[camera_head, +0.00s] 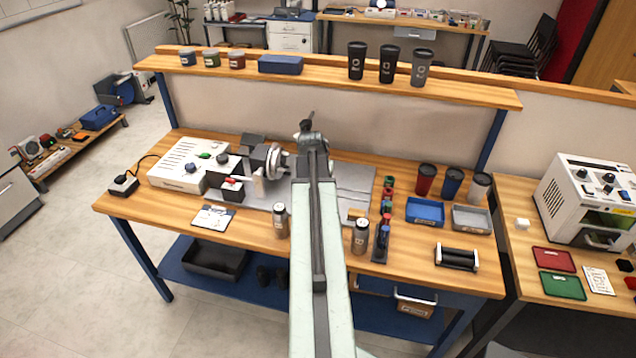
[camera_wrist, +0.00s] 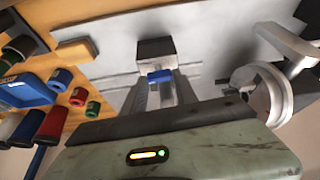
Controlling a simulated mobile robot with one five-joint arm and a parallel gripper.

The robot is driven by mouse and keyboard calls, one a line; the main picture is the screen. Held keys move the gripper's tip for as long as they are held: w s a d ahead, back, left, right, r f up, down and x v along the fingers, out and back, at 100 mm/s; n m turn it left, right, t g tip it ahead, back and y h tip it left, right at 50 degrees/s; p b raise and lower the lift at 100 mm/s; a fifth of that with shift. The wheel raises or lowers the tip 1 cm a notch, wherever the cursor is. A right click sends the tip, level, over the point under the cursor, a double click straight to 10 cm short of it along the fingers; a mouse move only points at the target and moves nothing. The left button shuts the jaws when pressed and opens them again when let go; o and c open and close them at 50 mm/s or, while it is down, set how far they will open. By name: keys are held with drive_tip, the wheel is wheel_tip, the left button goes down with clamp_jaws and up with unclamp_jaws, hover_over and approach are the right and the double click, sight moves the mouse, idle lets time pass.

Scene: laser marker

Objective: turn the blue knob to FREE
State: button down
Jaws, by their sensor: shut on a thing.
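The blue knob (camera_wrist: 159,76) shows in the wrist view as a small blue bar in front of a dark block (camera_wrist: 155,47). My gripper (camera_wrist: 160,82) has its two grey fingers on either side of the knob and is shut on it. No FREE mark can be read, so I cannot tell which setting the knob is at. In the head view my arm stretches over the workbench and hides the knob and the fingertips. Beside my arm there is a round metal chuck (camera_head: 273,160), which also shows at the right of the wrist view (camera_wrist: 262,94).
A white control box (camera_head: 182,165) stands left of the chuck. Two grey cans (camera_head: 281,222) (camera_head: 360,238) stand close on either side of my arm. A blue tray (camera_head: 425,212) and several cups lie to the right. A shelf (camera_head: 320,82) with dark cups runs behind.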

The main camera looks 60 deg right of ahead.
drive_tip(key=shift+a+m+g, duration=0.15)
drive_tip(key=shift+m+g, duration=0.15)
drive_tip(key=shift+m, duration=0.2)
drive_tip(key=c, duration=1)
unclamp_jaws()
drive_tip(key=shift+o, duration=0.2)
drive_tip(key=shift+r+p, duration=0.3)
drive_tip(key=p+v, duration=0.6)
drive_tip(key=v, duration=0.1)
drive_tip(key=shift+p, duration=0.3)
drive_tip(key=shift+a, duration=0.1)
